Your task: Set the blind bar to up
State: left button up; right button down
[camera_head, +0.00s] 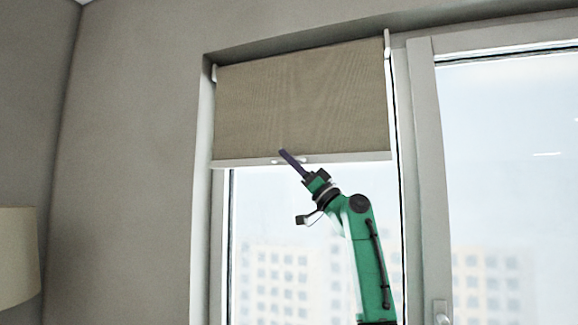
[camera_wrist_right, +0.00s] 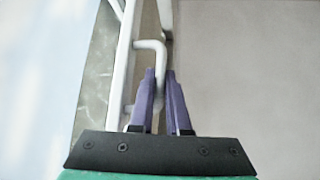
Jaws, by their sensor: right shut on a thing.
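The blind bar (camera_head: 345,157) is the pale strip along the lower edge of a brown roller blind (camera_head: 300,100). The blind covers the upper part of the left window, and glass shows below the bar. My right gripper (camera_head: 284,152) is at the bar, a little left of its middle. In the right wrist view its purple fingers (camera_wrist_right: 160,75) are close together on a white bent handle (camera_wrist_right: 150,46) beside the bar. The fingers partly hide the handle. My left gripper is in neither view.
The window frame (camera_head: 202,230) borders the blind on the left. A door or window frame with a handle (camera_head: 441,312) stands on the right. A lampshade (camera_head: 18,255) shows at the far left. The space before the lower glass is clear apart from my right arm.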

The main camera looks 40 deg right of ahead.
notch_tip(320, 180, up, 3)
jog(key=shift+f, duration=0.1)
jog(key=c, duration=0.9)
grip_release()
jog(key=b+v, duration=1.1)
jog(key=v, duration=0.3)
jog(key=shift+s+d+f, duration=0.1)
jog(key=shift+s+d, duration=0.05)
jog(key=shift+s, duration=0.1)
